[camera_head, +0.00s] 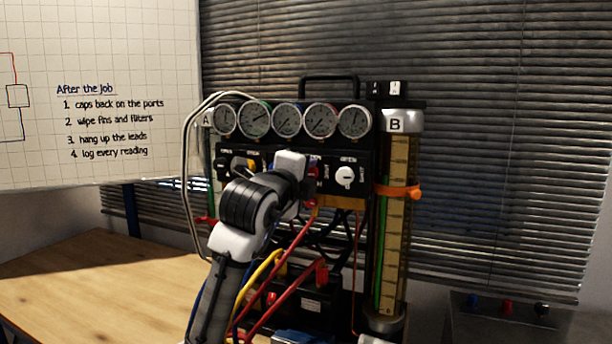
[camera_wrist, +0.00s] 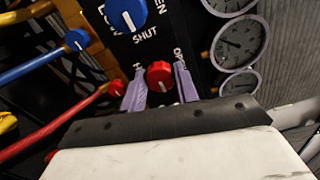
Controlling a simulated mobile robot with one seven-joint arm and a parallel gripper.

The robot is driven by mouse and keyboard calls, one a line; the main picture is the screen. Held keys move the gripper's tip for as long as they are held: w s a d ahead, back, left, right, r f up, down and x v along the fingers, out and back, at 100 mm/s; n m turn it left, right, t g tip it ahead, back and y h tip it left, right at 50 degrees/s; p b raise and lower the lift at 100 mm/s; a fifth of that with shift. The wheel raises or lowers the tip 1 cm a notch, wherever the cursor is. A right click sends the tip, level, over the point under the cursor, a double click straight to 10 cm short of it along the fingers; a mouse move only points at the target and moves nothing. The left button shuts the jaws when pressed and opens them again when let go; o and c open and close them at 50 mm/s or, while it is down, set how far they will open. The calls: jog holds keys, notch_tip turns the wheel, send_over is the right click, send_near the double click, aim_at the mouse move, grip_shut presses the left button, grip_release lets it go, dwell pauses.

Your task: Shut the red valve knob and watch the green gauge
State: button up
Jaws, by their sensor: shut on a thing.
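The red valve knob (camera_wrist: 159,76) shows in the wrist view, a round red knob with a white pointer mark. My gripper (camera_wrist: 161,86) has its two purple fingers on either side of it, shut on it. The green gauge (camera_head: 255,119), a dial with a green rim, is second from the left in the row.
Other gauges flank it along the rig's top. A blue knob (camera_wrist: 124,14) sits beside the red one, and a white knob (camera_head: 345,176) is further right. Red and yellow cables (camera_head: 262,270) hang low near my arm. Glass column B (camera_head: 395,220) stands at the right.

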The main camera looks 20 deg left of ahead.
jog(key=o, duration=1)
jog(key=shift+c, duration=0.2)
jog(key=shift+s, duration=0.1)
jog(key=s+b, duration=0.3)
jog(key=s, duration=1)
jog(key=shift+s+a, duration=0.2)
jog(key=shift+s, duration=0.15)
